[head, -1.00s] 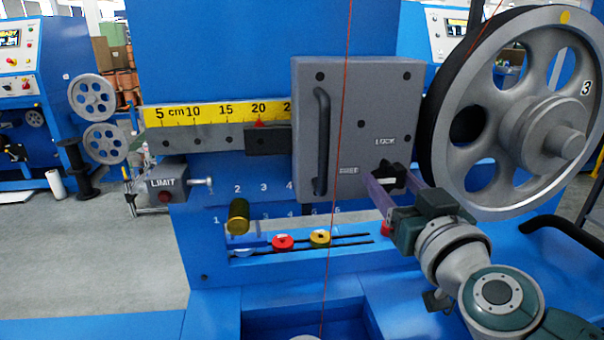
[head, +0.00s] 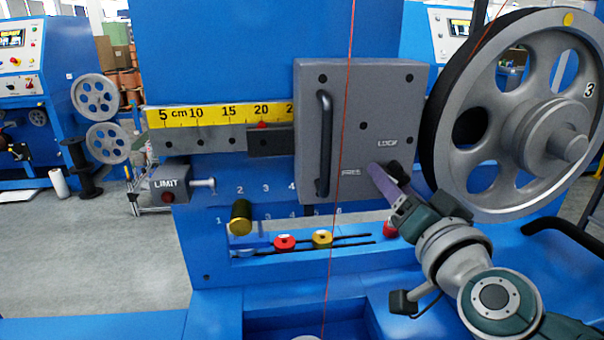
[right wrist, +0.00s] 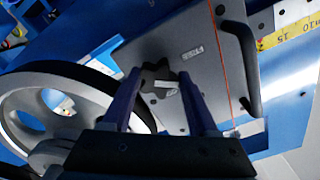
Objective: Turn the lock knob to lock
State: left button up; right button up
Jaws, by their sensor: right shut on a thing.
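The dark lock knob (head: 397,168) sits on the lower right of the grey box (head: 365,100), under the LOCK label and right of the FREE label. My right gripper (head: 383,180) reaches it from the lower right and partly hides it. In the right wrist view, the black, lobed knob (right wrist: 155,72) with a light pointer bar lies between the two purple fingers of my right gripper (right wrist: 158,82), which are shut on it. The pointer's exact setting against the labels is hard to read. My left gripper is not in view.
A large spoked wheel (head: 490,110) stands close to the right of the box. A vertical handle (head: 323,145) is on the box, and a thin red wire (head: 343,120) runs down before it. A rail with coloured knobs (head: 322,239) lies below.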

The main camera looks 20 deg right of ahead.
jog(key=m+b, duration=0.1)
jog(key=m, duration=1)
jog(key=shift+m, duration=0.3)
dwell(0.4)
jog(key=o, duration=1.3)
jog(key=shift+r, duration=0.1)
jog(key=shift+o, duration=0.2)
jog(key=v, duration=1)
jog(key=shift+w+a, duration=0.1)
